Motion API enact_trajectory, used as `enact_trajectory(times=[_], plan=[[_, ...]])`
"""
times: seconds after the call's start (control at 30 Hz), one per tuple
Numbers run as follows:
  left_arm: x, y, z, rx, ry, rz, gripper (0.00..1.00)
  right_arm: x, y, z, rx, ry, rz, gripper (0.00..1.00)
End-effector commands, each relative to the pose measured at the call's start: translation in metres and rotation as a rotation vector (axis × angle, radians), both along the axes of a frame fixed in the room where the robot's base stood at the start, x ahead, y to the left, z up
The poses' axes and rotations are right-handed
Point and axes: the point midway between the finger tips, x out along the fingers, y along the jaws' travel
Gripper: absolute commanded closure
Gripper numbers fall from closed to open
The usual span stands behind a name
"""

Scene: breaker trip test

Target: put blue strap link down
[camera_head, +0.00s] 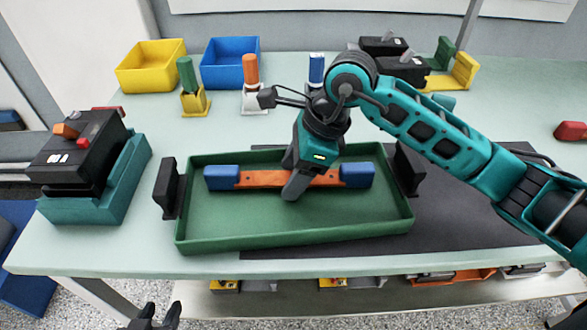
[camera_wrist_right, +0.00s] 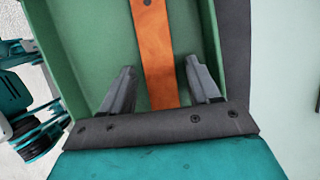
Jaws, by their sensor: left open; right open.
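The blue strap link (camera_head: 232,178) is an orange bar with a blue block at each end. It lies lengthwise in the back half of the green tray (camera_head: 295,242). My right gripper (camera_head: 294,188) reaches down over the middle of the bar. In the right wrist view its open fingers (camera_wrist_right: 160,70) stand on either side of the orange bar (camera_wrist_right: 155,45), with gaps showing. The blue ends are outside that view. My left gripper (camera_head: 150,318) is low at the front edge of the head view, empty and away from the tray.
The tray has black handles (camera_head: 170,188) at both ends and stands partly on a dark mat (camera_head: 460,215). A black device in a teal cradle (camera_head: 88,208) is on the left. Yellow (camera_head: 150,68) and blue (camera_head: 230,66) bins and several coloured-handled tools stand behind.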

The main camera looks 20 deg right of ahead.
Motion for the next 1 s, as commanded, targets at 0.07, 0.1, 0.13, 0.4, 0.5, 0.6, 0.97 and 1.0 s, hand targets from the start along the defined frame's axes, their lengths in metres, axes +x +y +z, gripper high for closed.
enact_trajectory(times=[0.07,0.1,0.13,0.4,0.5,0.6,0.97,1.0], plan=[[0.0,0.0,0.001,0.0,0.0,0.0,0.57,0.0,0.0,0.001,0.0,0.0,0.0,0.39],[0.0,0.0,0.002,0.001,0.0,-0.001,0.57,0.0,0.0,0.002,0.0,0.0,0.0,0.39],[0.0,0.0,0.004,0.001,0.0,-0.001,0.57,0.0,0.0,0.004,0.0,0.0,0.0,0.39],[-0.002,0.002,0.0,0.008,0.009,0.002,0.57,-0.004,-0.017,0.047,-0.001,-0.006,-0.001,0.39],[-0.002,0.003,0.002,0.01,0.006,0.003,0.57,-0.006,-0.026,0.068,-0.001,-0.006,-0.001,0.39],[-0.002,0.004,0.004,0.01,0.004,0.005,0.57,-0.009,-0.033,0.086,-0.001,-0.005,-0.001,0.39],[-0.003,0.006,0.003,0.012,0.001,0.007,0.57,-0.013,-0.044,0.114,0.0,0.0,0.0,0.39],[-0.003,0.006,0.003,0.013,0.002,0.007,0.57,-0.013,-0.045,0.114,0.0,0.0,0.0,0.39]])
